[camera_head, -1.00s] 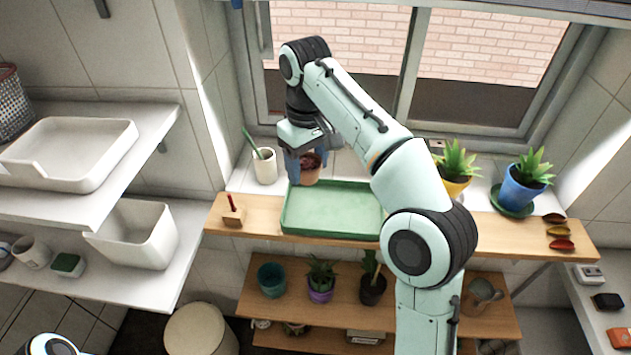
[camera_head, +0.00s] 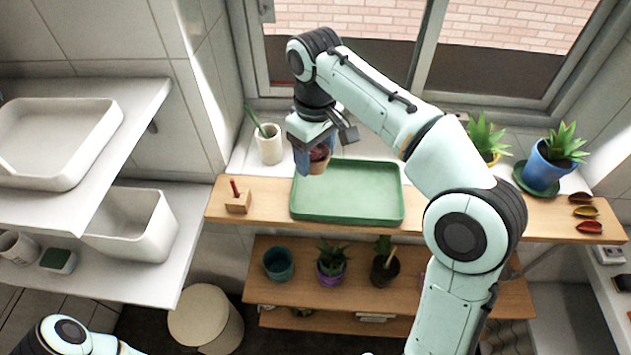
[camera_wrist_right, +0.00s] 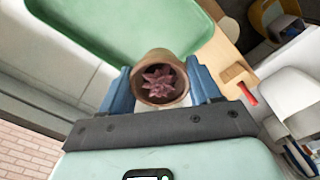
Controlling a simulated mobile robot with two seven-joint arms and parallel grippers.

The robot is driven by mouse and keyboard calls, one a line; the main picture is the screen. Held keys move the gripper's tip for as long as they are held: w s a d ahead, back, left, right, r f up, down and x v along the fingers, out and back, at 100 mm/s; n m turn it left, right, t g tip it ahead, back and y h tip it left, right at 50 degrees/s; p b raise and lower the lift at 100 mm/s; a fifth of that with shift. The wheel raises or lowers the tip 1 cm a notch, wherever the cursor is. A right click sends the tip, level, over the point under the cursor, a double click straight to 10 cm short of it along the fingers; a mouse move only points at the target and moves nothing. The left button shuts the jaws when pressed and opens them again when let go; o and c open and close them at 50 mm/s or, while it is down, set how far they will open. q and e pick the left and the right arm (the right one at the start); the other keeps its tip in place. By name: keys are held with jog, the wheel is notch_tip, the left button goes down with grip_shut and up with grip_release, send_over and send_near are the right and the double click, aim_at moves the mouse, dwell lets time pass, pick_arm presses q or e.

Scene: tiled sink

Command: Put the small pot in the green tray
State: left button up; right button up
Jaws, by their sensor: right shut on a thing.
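The small pot (camera_head: 317,168) is terracotta with a dark red plant; the right wrist view shows it from above (camera_wrist_right: 151,62). My right gripper (camera_head: 318,158) is shut on it, with blue fingers on either side. The pot is upright or nearly so, at the back left corner of the green tray (camera_head: 350,216). The tray is empty and lies on the upper wooden shelf; part of it also shows in the right wrist view (camera_wrist_right: 110,30). I cannot tell how high the pot is above the tray's rim. My left gripper is out of view.
A white cup (camera_head: 269,146) with a green stick stands behind the tray on the left. A wooden block (camera_head: 238,204) with a red-handled tool sits left of the tray. A blue pot (camera_head: 546,170) and a yellow pot stand at the right. A lower shelf holds several pots.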

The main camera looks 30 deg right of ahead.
aim_at(315, 166)
jog(key=shift+s+f, duration=0.25)
jog(key=shift+f, duration=1.15)
jog(key=shift+w+f+b, duration=0.35)
jog(key=shift+w+f, duration=0.05)
jog(key=shift+f, duration=0.1)
notch_tip(315, 166, down, 4)
jog(key=shift+s+r+b, duration=0.15)
jog(key=shift+b, duration=0.35)
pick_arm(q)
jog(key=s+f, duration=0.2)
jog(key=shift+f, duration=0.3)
